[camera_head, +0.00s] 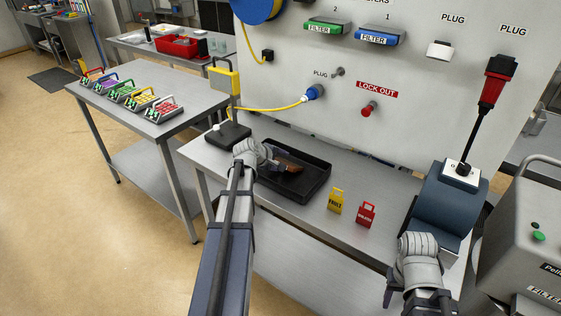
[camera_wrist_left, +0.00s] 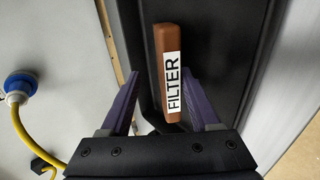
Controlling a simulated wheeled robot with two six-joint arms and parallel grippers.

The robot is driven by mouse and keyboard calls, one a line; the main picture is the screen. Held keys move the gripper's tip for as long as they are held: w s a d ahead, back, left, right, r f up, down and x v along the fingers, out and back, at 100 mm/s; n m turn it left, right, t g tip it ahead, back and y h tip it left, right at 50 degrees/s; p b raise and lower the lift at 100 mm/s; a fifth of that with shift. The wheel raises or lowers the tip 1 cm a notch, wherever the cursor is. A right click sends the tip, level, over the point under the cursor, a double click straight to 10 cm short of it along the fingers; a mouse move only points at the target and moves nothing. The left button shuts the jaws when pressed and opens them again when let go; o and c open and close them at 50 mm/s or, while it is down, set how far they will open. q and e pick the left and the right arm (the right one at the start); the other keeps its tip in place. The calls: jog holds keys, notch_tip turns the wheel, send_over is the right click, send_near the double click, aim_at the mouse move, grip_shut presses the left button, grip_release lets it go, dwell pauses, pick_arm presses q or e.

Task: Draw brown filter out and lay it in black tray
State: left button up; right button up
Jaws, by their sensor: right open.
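The brown filter (camera_head: 288,164) lies over the floor of the black tray (camera_head: 316,190), inside its walls. In the left wrist view the filter (camera_wrist_left: 167,45) shows a white FILTER label, with the dark tray (camera_wrist_left: 235,50) behind it. My left gripper (camera_wrist_left: 162,73) has its purple fingers spread on either side of the filter, with a clear gap on the left; it is open. In the head view my left wrist partly hides the tray's left side. My right gripper (camera_head: 388,294) is low at the right, away from the tray, and open.
Yellow (camera_head: 335,200) and red (camera_head: 367,215) tags stand right of the tray. A blue-grey housing (camera_head: 443,215) stands farther right. Green (camera_head: 327,27) and blue (camera_head: 380,35) filters sit in the wall panel. A yellow cable (camera_head: 265,108) hangs behind the tray.

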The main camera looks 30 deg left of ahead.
pick_arm(q)
jog(key=shift+r, duration=0.1)
jog(key=p+v, duration=0.5)
jog(key=v, duration=0.2)
jog(key=shift+s+r, duration=0.2)
jog(key=shift+s, duration=0.05)
jog(key=shift+a, duration=0.1)
